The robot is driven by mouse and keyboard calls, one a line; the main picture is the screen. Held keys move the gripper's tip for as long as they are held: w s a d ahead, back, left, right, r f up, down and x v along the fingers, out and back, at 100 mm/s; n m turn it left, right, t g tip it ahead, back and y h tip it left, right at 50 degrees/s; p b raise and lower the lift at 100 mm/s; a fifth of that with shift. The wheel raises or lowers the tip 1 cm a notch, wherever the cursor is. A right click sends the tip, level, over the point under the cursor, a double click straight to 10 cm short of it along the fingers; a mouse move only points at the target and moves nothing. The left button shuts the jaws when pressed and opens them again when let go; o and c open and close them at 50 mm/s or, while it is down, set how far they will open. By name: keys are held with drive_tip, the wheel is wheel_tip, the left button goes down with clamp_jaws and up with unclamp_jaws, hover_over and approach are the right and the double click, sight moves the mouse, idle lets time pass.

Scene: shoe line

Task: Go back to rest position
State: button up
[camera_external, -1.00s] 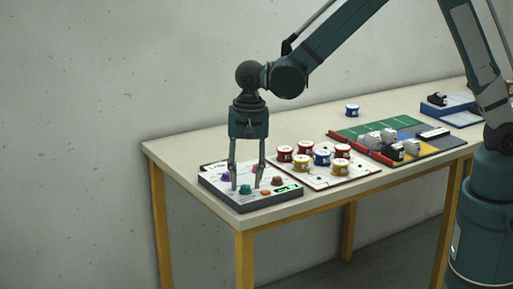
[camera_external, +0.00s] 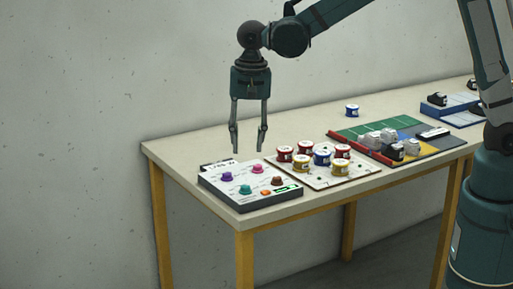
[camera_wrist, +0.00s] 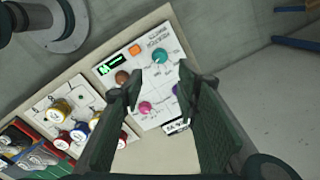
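My gripper (camera_external: 248,150) hangs above the left end of the table, pointing down. Its two fingers are apart with nothing between them, and the wrist view shows the same open fingers (camera_wrist: 157,90). Below it lies a white control panel (camera_external: 215,184) with a dark front edge, carrying purple (camera_external: 227,176), pink (camera_external: 257,168), teal (camera_external: 245,189) and brown (camera_external: 277,180) knobs, an orange button (camera_external: 265,192) and a small green display. The fingertips are clear of the panel and its knobs. In the wrist view the panel (camera_wrist: 137,63) shows beyond and between the fingers.
Right of the panel, a white board (camera_external: 312,182) holds several red, yellow and blue tins. Farther right are a coloured tray (camera_external: 375,125) with white and black items, a lone blue tin (camera_external: 352,110) and a blue box (camera_external: 445,108). A wall stands behind the table (camera_external: 200,140).

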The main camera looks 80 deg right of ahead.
drive_tip(key=shift+s+r, duration=0.1)
drive_tip(key=shift+r, duration=0.15)
idle(0.4)
drive_tip(key=s+d+r+n+t, duration=0.2)
drive_tip(key=s+d+r+n, duration=0.15)
drive_tip(key=s+r, duration=0.4)
drive_tip(key=s+d+r+n+t, duration=0.15)
drive_tip(key=s+r+n, duration=0.25)
drive_tip(key=s, duration=0.6)
drive_tip(key=s+d+f+n+t, duration=0.1)
drive_tip(key=s+n, duration=0.3)
drive_tip(key=s, duration=0.4)
drive_tip(key=s+d+n+t, duration=0.2)
drive_tip(key=s+n, duration=0.1)
drive_tip(key=s, duration=0.5)
drive_tip(key=shift+s+d+f+n, duration=0.25)
drive_tip(key=shift+s+f+n, duration=0.05)
drive_tip(key=shift+f+n, duration=0.05)
drive_tip(key=shift+w+r, duration=0.1)
idle(2.2)
